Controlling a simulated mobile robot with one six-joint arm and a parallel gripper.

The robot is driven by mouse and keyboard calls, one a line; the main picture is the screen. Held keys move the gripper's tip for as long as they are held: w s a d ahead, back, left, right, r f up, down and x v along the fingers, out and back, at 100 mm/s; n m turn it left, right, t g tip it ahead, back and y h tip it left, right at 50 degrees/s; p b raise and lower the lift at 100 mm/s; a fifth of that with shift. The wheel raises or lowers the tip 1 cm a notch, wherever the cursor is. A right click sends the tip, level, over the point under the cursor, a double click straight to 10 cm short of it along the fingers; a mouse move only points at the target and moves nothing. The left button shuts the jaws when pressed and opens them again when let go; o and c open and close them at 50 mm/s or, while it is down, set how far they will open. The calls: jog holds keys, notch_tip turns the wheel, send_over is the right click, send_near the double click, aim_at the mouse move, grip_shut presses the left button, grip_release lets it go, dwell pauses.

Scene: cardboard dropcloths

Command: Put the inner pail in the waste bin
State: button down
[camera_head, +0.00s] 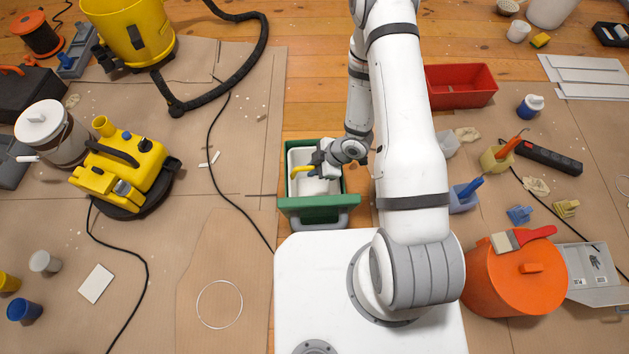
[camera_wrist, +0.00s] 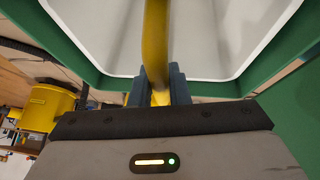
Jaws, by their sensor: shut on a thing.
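The green waste bin (camera_head: 315,205) stands on the floor just in front of my white base. The white inner pail (camera_head: 296,158) sits within the bin's green rim; how deep it sits I cannot tell. My gripper (camera_head: 313,172) is over the pail and shut on its yellow handle (camera_head: 300,169). In the wrist view, the yellow handle (camera_wrist: 155,45) runs up between the dark fingers of my gripper (camera_wrist: 158,85). The white pail (camera_wrist: 100,35) shows behind it, with the green bin (camera_wrist: 45,45) around it. The pail's bottom is hidden.
A red tray (camera_head: 460,86) lies on the right beyond my arm. An orange lidded pot (camera_head: 510,285) stands to the right of my base. A yellow machine (camera_head: 120,170) and a black cable are on the left. Bare cardboard (camera_head: 225,180) lies left of the bin.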

notch_tip(320, 180, down, 6)
jog(key=b, duration=0.2)
jog(key=shift+f, duration=0.15)
jog(key=c, duration=1.4)
grip_release()
jog(key=shift+f, duration=0.1)
